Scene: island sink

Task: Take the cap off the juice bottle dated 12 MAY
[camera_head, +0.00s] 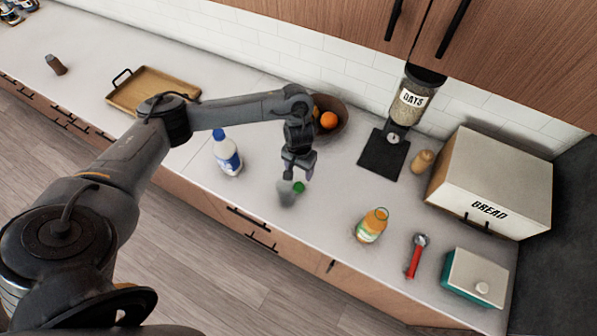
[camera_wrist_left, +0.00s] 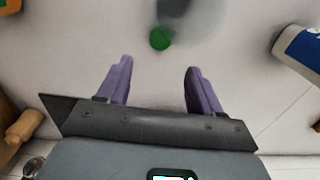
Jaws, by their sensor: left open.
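The juice bottle (camera_head: 371,227), orange with a pale label, stands on the counter right of my left gripper. I see no green cap on its top, and its date is too small to read. Its edge also shows at the top left of the left wrist view (camera_wrist_left: 8,5). A small round green cap (camera_head: 298,187) appears to lie on the counter just below my left gripper (camera_head: 297,172); it also shows in the left wrist view (camera_wrist_left: 160,39), ahead of the fingers. My left gripper is open and empty above the counter. My right gripper is out of view.
A blue-and-white bottle (camera_head: 227,153) stands left of the gripper. A fruit bowl (camera_head: 340,112) is behind it. A red-handled tool (camera_head: 414,257), teal box (camera_head: 470,284) and bread box (camera_head: 492,178) are at the right. Counter between the cap and juice bottle is clear.

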